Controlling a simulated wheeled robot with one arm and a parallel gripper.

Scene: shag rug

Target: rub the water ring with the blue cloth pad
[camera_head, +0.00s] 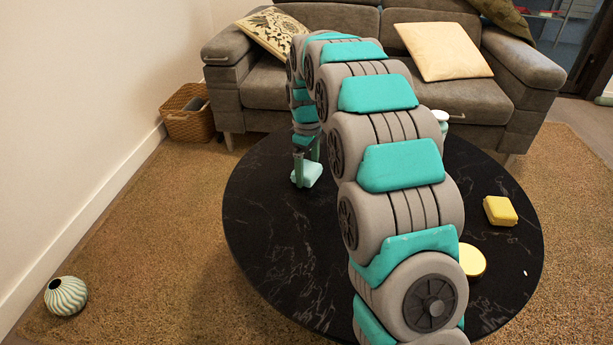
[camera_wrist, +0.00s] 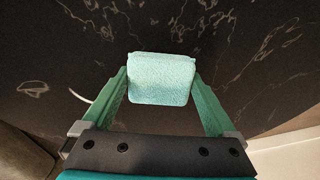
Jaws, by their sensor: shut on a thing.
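The blue cloth pad (camera_wrist: 161,78) is a pale blue-green block. It is between the two green fingers of my gripper (camera_wrist: 161,88), which is shut on it. In the head view the pad (camera_head: 309,174) is over the far left part of the black round table (camera_head: 262,225), below my gripper (camera_head: 303,160). I cannot tell whether it touches the tabletop. A short pale curved line (camera_wrist: 80,97) shows beside the left finger in the wrist view. It may be part of the water ring, but I cannot tell; no full ring is visible.
A yellow block (camera_head: 500,210) and a round yellow-topped thing (camera_head: 472,261) are on the table's right side. A white-and-green thing (camera_head: 440,116) is partly behind my arm. A sofa (camera_head: 262,90) stands behind the table. A striped vase (camera_head: 66,296) is on the rug.

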